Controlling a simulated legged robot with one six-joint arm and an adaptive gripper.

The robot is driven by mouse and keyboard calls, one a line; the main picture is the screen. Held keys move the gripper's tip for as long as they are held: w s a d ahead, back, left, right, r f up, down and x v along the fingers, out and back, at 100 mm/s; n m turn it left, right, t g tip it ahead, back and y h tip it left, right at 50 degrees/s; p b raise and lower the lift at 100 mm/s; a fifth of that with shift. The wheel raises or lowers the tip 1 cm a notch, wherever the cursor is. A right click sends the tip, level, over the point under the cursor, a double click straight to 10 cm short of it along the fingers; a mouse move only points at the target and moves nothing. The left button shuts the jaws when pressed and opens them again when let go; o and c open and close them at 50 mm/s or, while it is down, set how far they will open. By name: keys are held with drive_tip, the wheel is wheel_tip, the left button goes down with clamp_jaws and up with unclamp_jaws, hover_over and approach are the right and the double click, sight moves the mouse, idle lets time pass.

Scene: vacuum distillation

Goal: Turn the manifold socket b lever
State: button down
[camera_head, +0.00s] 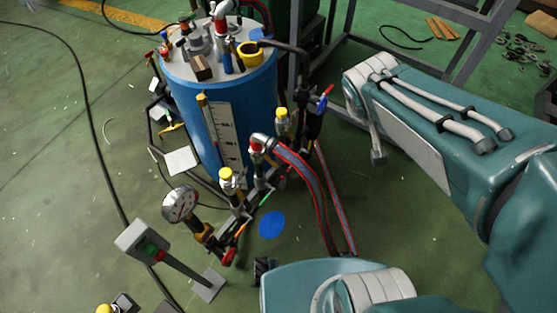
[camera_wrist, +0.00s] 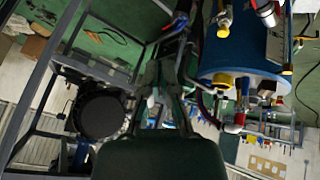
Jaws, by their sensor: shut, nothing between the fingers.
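The pipe manifold (camera_head: 243,212) stands low on the floor in front of the blue tank in the head view. It carries a round pressure gauge (camera_head: 180,203), yellow-capped fittings (camera_head: 227,176) and small coloured levers, among them a red one (camera_head: 229,256) and a green one (camera_head: 265,200). A blue-handled lever (camera_head: 322,103) shows at its far end. I cannot tell which lever belongs to socket b. My gripper (camera_wrist: 166,78) is shut and empty in the wrist view, pointing away from the camera. It is apart from the tank, and its distance to the manifold is unclear.
The blue tank (camera_head: 228,118) has fittings on its lid. Red-and-grey hoses (camera_head: 318,195) run from the manifold along the floor. A grey post with a switch box (camera_head: 143,242) stands at lower left. A metal frame (camera_wrist: 45,95) and a round black object (camera_wrist: 98,113) are at left in the wrist view.

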drive_tip(key=s+a+f+n+g, duration=0.2)
drive_tip(key=s+a+f+g, duration=0.1)
drive_tip(key=s+g, duration=0.1)
drive_tip(key=w+a+f+n+t+h, duration=0.25)
drive_tip(key=w+a+f+n, duration=0.2)
drive_tip(key=f, duration=0.45)
drive_tip(key=w+a+f+n+t+h, duration=0.25)
drive_tip(key=a+f+n, duration=0.25)
drive_tip(key=f, duration=0.4)
drive_tip(key=w+a+f+n+t+h, duration=0.1)
drive_tip(key=w+a+f+n+h, duration=0.3)
drive_tip(key=f, duration=0.5)
drive_tip(key=n+t+y, duration=0.5)
drive_tip(key=n, duration=0.3)
approach(275, 166)
drive_tip(key=w+d+f, duration=0.6)
drive_tip(key=shift+f, duration=0.2)
